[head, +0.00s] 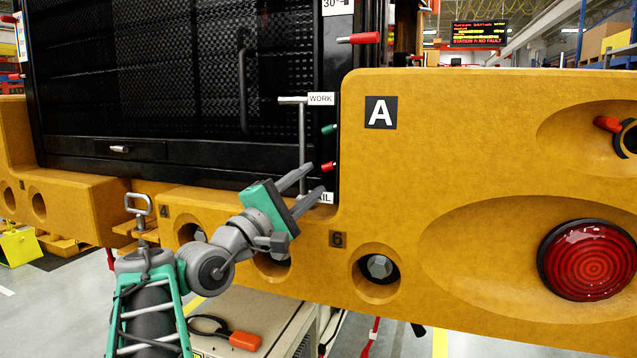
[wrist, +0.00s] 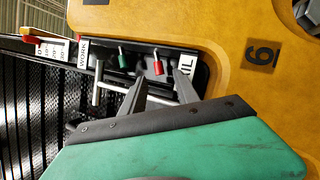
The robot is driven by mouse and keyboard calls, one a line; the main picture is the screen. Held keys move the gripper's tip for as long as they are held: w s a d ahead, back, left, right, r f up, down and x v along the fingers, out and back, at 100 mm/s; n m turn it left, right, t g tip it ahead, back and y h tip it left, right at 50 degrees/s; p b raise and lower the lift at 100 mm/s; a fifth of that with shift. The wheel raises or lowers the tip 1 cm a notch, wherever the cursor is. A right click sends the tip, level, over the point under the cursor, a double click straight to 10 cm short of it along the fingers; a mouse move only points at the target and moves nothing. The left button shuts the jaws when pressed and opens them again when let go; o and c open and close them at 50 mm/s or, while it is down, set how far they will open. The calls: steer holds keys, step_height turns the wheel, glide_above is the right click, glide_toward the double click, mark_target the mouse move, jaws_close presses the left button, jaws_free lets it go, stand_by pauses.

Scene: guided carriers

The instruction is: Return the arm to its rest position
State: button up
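My gripper (head: 317,178) has grey fingers and a green body. It is raised in front of the yellow carrier's dark recess, its fingers pointing up and to the right. In the wrist view my gripper (wrist: 162,84) has its two fingers apart, with nothing held between them. The arm is bent and extended away from its column at the lower left. A silver lever (head: 302,130) stands upright just above the fingertips, its top bar beside the WORK label (head: 320,99). Its lower end is partly hidden by the fingers, so I cannot tell whether they touch it.
The yellow carrier (head: 480,150) fills the right side, close to the arm. A green peg (head: 329,129) and a red peg (head: 328,166) stick out near the fingers. A pin with a loop handle (head: 139,206) stands beside the arm. A pale cabinet (head: 262,312) is below.

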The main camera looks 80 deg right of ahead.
steer(key=v, duration=0.4)
steer(key=shift+b, duration=0.4)
